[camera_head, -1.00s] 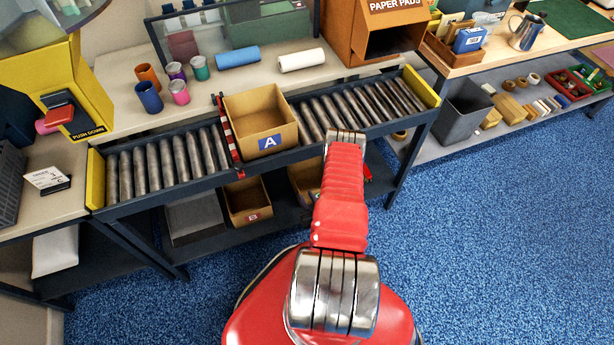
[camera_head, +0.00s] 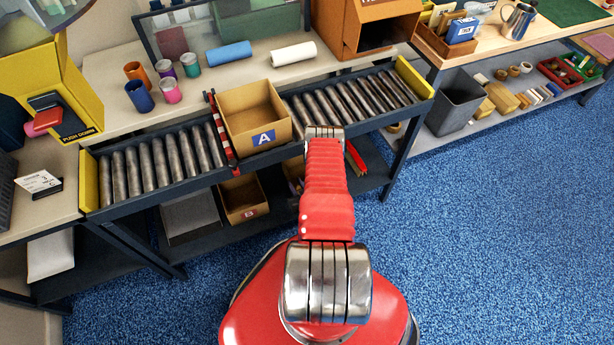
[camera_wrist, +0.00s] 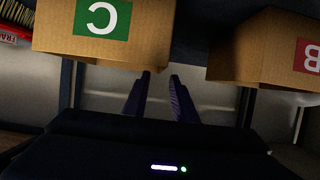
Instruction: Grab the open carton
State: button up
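Carton A (camera_head: 256,117), brown with a blue label and an open top, stands on the roller conveyor. Carton B (camera_head: 242,199), with a red label and an open top, is on the shelf below. Carton B also shows at the right of the wrist view (camera_wrist: 262,52). Carton C (camera_wrist: 55,35), with a green label, is at the upper left there; my arm mostly hides it in the head view. Labels appear upside down in the wrist view. My gripper (camera_wrist: 159,76) is open and empty, its dark fingers between and below cartons C and B. My arm hides it in the head view.
The conveyor (camera_head: 155,163) has a red-striped bar (camera_head: 221,130) beside carton A. Its frame and legs bound the lower shelf. A grey bin (camera_head: 450,107) stands to the right under another table. The blue floor (camera_head: 480,240) at the right is clear.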

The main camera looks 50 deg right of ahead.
aim_at(288, 175)
jog(key=shift+x, duration=1.65)
jog(key=shift+a+x, duration=0.1)
jog(key=shift+x, duration=1.2)
jog(key=shift+a+x, duration=0.15)
jog(key=shift+x, duration=1.2)
jog(key=shift+w, duration=0.1)
jog(key=shift+c, duration=0.3)
grip_shut()
